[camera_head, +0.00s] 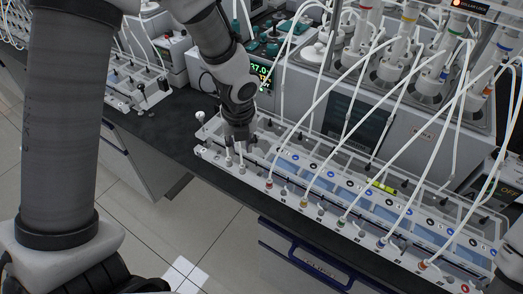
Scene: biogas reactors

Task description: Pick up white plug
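My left gripper (239,136) is dark and points down over the left end of a long pale rack (262,184) on the bench. Two small white plugs, one on the left (228,156) and one on the right (241,158), stand upright just below its fingertips. Another small white knob-like piece (200,116) is at the rack's far left corner. The fingers are small and dark here, so I cannot tell whether they touch a plug or how far apart they are. My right gripper is not in view.
White tubes run from bottles with coloured bands (409,42) down to coloured fittings along the rack's front. A device with a green display (260,72) stands behind the gripper. Another rack (135,80) is at the left.

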